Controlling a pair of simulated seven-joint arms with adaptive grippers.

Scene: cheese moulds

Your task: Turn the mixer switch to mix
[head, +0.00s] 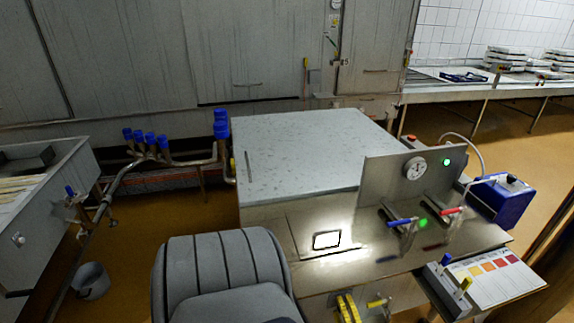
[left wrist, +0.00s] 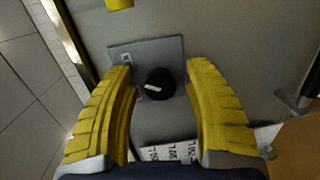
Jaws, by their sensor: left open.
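The mixer switch is a round black knob (left wrist: 160,83) on a grey plate (left wrist: 172,50) in the left wrist view. A small white mark shows on the lower left of the knob's face. White labels with dark print (left wrist: 168,152) lie below it, too small to read surely. My left gripper (left wrist: 159,72) is open, its two yellow ridged fingers standing either side of the knob with gaps on both sides. In the head view only the yellow fingers (head: 348,307) show, at the bottom just below the bench's front edge. I cannot make out the knob there. My right gripper is not in view.
A gauge (head: 415,168) sits on the upright panel. A colour chart (head: 487,274) lies at right, a blue box (head: 502,200) behind it.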

